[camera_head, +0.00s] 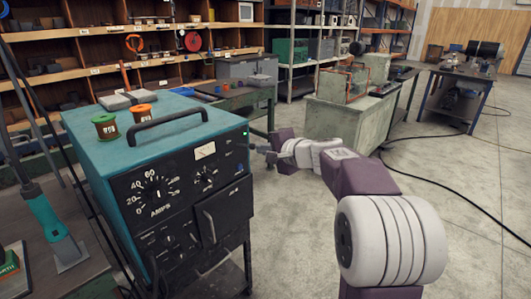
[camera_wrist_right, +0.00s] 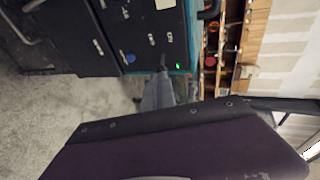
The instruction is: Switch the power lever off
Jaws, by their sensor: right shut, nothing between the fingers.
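The teal welding machine (camera_head: 160,140) with a black front panel (camera_head: 180,200) stands left of centre in the head view. A small green light (camera_head: 245,133) glows near the panel's upper right edge, and it also shows in the wrist view (camera_wrist_right: 177,66). My right gripper (camera_head: 256,149) is shut and empty, with its tips at the panel edge just below the light. In the wrist view its grey fingers (camera_wrist_right: 160,88) point at the panel beside the light. The power lever cannot be told apart from the fingertips, nor can contact. My left gripper is not in view.
The machine's top has a black handle (camera_head: 165,122) and two spools (camera_head: 105,126). A dark workbench (camera_head: 60,265) stands at left and a grey-green cabinet (camera_head: 345,125) behind my right arm. Open concrete floor (camera_head: 480,200) with a black cable lies at right.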

